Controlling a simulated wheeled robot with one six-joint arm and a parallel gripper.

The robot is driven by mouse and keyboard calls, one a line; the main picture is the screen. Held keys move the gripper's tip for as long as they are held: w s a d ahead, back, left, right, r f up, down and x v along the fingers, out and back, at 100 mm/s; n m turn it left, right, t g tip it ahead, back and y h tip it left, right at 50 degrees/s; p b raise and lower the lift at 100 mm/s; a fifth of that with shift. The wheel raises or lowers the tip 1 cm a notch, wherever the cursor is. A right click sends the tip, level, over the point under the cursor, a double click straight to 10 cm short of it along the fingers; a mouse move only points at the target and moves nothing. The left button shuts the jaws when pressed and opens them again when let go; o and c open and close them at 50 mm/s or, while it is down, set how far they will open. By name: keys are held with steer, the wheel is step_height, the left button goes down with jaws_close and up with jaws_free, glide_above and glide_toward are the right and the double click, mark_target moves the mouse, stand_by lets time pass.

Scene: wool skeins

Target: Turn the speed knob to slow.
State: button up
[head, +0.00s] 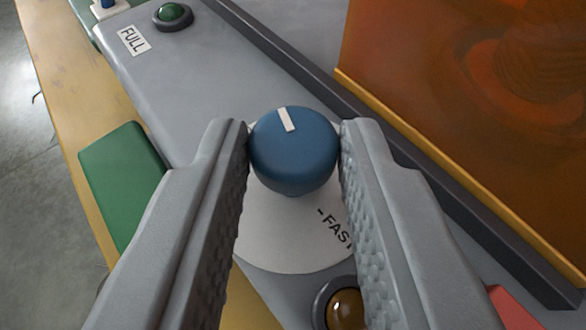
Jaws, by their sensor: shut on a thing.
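The speed knob (295,160) is a round blue knob with a white pointer line on its top, in the middle of the head view. The line points up and slightly left in the picture. A white dial plate (285,240) lies under the knob, with the word FAST at its lower right. Any other dial mark is hidden by my fingers and the knob. My gripper (294,150) is shut on the knob, one finger touching each side.
A green lamp (171,15) and a FULL label (133,40) are on the grey panel (190,80) at upper left. An amber lamp (345,308) sits below the dial. An orange see-through panel (480,130) stands at right. A green block (120,180) is at left.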

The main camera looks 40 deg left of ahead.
steer(key=shift+w+d+n+g+y, duration=0.15)
steer(key=shift+n+g+y, duration=0.4)
steer(key=shift+n+y, duration=0.2)
steer(key=shift+w+d+n+g+y, duration=0.1)
steer(key=shift+d+n+g+y, duration=0.05)
steer(key=shift+n+g+y, duration=0.6)
steer(key=shift+n, duration=0.3)
steer(key=o, duration=1)
steer(key=shift+c, duration=0.2)
steer(key=v, duration=1.7)
steer(key=shift+d, duration=0.2)
steer(key=shift+r, duration=0.1)
